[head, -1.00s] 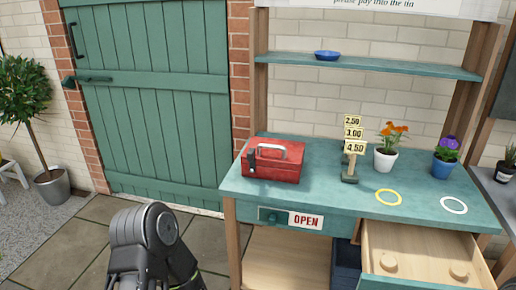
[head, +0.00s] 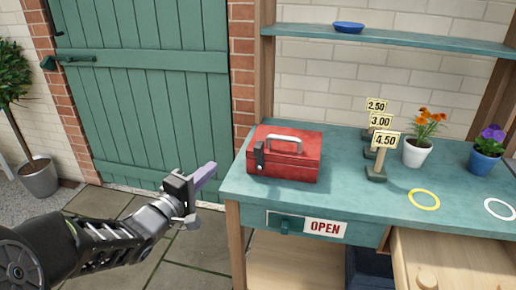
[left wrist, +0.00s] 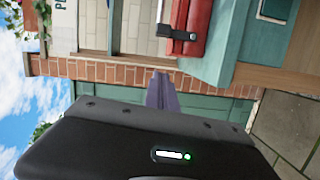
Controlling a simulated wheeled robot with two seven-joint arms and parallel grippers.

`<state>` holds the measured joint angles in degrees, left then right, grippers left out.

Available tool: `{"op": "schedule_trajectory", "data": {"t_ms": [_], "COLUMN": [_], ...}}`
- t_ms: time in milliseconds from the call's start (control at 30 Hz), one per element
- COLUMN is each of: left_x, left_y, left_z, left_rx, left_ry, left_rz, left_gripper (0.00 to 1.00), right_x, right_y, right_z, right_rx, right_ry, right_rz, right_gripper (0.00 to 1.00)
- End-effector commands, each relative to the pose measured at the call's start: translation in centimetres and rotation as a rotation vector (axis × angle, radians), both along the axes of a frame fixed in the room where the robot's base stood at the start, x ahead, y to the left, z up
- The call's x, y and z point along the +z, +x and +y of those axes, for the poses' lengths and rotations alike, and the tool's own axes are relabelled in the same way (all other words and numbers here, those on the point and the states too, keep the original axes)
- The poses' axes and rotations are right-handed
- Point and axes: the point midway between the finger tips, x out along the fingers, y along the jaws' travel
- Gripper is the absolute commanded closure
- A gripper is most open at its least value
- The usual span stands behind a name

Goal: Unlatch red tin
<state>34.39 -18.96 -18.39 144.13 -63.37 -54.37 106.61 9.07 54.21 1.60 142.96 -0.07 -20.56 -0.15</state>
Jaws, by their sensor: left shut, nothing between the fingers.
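A red tin (head: 284,155) with a grey handle on its lid sits at the left end of the teal bench top. A dark latch (head: 260,155) is on its front left side. The red tin also shows in the left wrist view (left wrist: 199,28), turned sideways, with its dark latch (left wrist: 178,33). My left gripper (head: 210,170) is left of the bench, apart from the tin, with its purple fingers shut and empty. The fingers also show in the left wrist view (left wrist: 161,90). My right gripper is not in view.
Price signs (head: 380,140), an orange-flowered pot (head: 416,153) and a purple-flowered pot (head: 484,162) stand right of the tin. A yellow ring (head: 423,199) and a white ring (head: 500,209) lie in front. An open drawer (head: 450,262) juts out below.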

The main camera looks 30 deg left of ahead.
Motion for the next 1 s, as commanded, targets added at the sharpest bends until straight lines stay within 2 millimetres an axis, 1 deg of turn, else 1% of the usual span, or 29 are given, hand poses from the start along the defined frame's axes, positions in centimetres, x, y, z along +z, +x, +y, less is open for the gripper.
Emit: {"op": "schedule_trajectory", "data": {"t_ms": [33, 133, 433, 567, 667, 767, 867, 1000], "left_x": [0.2, 0.2, 0.2, 0.1, 0.1, 0.0, 0.0, 0.0], "left_y": [0.0, 0.0, 0.1, 0.5, 1.3, 2.5, 4.2, 7.0], "left_z": [-0.1, -0.1, -0.1, -0.1, 0.0, 0.1, 0.3, 0.5], "left_rx": [-0.003, -0.003, -0.003, -0.004, -0.003, -0.005, -0.005, -0.005], "left_ry": [-0.045, -0.095, -0.1, -0.099, -0.099, -0.099, -0.099, -0.099], "left_rz": [-0.011, -0.017, -0.016, -0.015, -0.015, -0.014, -0.014, -0.014], "left_gripper": [1.0, 1.0, 1.0, 1.0, 1.0, 1.0, 1.0, 1.0], "right_x": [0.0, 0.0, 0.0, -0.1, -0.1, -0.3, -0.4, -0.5], "right_y": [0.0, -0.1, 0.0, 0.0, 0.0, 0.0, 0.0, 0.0], "right_z": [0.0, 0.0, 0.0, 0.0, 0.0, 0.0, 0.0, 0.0], "right_rx": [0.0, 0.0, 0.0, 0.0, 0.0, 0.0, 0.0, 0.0], "right_ry": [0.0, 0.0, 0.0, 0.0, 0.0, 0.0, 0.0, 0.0], "right_rz": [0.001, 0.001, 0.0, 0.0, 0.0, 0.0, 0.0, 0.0], "right_gripper": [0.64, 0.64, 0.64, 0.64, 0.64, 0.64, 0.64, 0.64]}}
